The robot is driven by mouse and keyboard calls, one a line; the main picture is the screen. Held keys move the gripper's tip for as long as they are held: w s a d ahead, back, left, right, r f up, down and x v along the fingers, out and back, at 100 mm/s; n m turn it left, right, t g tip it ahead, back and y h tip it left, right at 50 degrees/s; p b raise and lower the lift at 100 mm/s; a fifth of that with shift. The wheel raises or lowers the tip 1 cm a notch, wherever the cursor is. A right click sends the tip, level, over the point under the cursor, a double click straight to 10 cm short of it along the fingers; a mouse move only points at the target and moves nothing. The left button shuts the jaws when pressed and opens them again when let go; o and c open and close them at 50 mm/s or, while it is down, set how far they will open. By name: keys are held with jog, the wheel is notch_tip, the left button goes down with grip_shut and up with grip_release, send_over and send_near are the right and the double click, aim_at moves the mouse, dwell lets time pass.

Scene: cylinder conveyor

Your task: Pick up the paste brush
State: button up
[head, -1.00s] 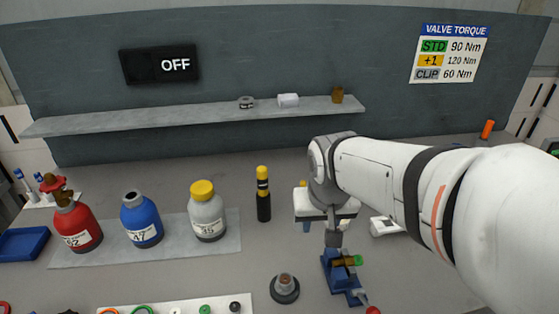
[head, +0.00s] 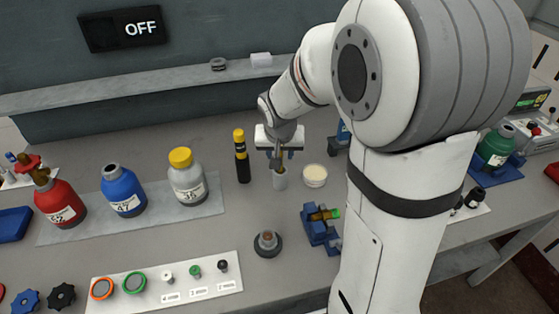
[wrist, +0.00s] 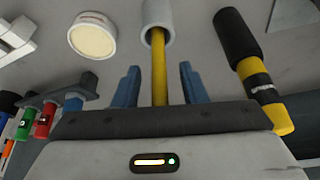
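The paste brush appears to be the tool with a thin yellow handle (wrist: 158,75) standing in a narrow grey cup (wrist: 157,17); its lower end is hidden in the cup. In the head view the cup (head: 280,181) stands on the bench below my gripper (head: 280,153). In the wrist view my gripper (wrist: 159,70) is open, with one blue finger on each side of the yellow handle and a gap visible on both sides. A round tin of pale paste (head: 315,175) sits just right of the cup.
A black and yellow tool (head: 242,157) stands upright close left of the cup. Grey (head: 188,180), blue (head: 123,192) and red (head: 60,203) bottles stand farther left. A blue fixture (head: 320,228) and a dark round stand (head: 267,243) are nearer the front. A shelf (head: 150,84) runs behind.

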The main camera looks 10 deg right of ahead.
jog(key=shift+f, duration=0.3)
jog(key=shift+c, duration=0.3)
grip_shut()
